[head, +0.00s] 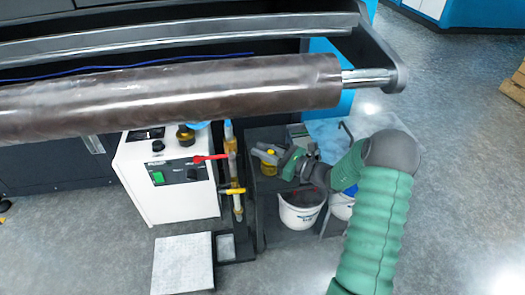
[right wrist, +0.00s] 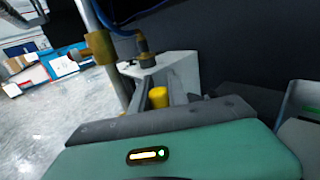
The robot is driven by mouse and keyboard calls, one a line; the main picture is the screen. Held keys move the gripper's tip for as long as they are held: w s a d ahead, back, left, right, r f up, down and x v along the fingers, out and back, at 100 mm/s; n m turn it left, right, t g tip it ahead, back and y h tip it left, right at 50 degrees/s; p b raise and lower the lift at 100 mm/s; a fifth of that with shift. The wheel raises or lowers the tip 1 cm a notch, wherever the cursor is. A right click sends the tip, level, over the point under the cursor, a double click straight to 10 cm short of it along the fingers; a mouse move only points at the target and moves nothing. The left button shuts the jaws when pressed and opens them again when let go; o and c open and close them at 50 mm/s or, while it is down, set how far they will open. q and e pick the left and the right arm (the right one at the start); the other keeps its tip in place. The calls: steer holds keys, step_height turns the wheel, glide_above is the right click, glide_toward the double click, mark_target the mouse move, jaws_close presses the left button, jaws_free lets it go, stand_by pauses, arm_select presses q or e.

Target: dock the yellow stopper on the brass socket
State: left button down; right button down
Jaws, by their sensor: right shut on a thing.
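The yellow stopper (right wrist: 158,97) is a short yellow cylinder between the grey fingers of my right gripper in the right wrist view. My right gripper (head: 262,153) is shut on it and points left in the head view, a short gap to the right of the upright pipe. A brass fitting (right wrist: 97,46), which looks like the brass socket, sits around that pipe at the upper left of the wrist view. The stopper is apart from it. In the head view, brass parts (head: 238,204) show along the pipe; which is the socket is unclear. My left gripper is not in view.
A big dark roll (head: 180,93) hangs above. A white bucket (head: 300,212) stands below my right gripper.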

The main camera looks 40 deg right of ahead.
steer(key=shift+r+p, duration=0.1)
steer(key=shift+p, duration=0.25)
steer(key=shift+f+b, duration=0.4)
steer(key=shift+f, duration=0.35)
steer(key=c, duration=1.6)
jaws_free()
steer(key=shift+o, duration=0.2)
